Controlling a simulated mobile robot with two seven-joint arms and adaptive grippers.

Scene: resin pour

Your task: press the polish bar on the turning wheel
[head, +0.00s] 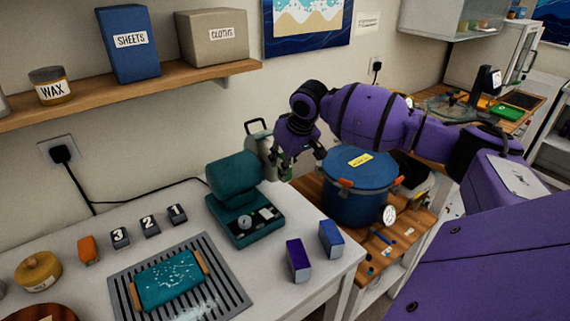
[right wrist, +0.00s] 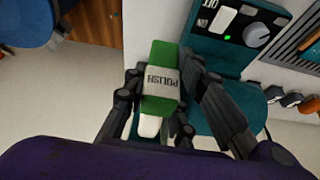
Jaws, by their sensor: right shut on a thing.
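The green polish bar (right wrist: 162,92) with a white POLISH label is between the fingers of my right gripper (right wrist: 165,100), which is shut on it. In the head view my right gripper (head: 300,150) is just right of the teal machine (head: 236,178) and mostly hides the bar. My left gripper is out of view.
A blue lidded pot (head: 356,195) stands on the wooden cart right of my gripper. A purple block (head: 298,260) and a blue block (head: 330,239) stand on the white table's right end. A slatted tray (head: 228,290) holding a teal board (head: 168,281) lies in front.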

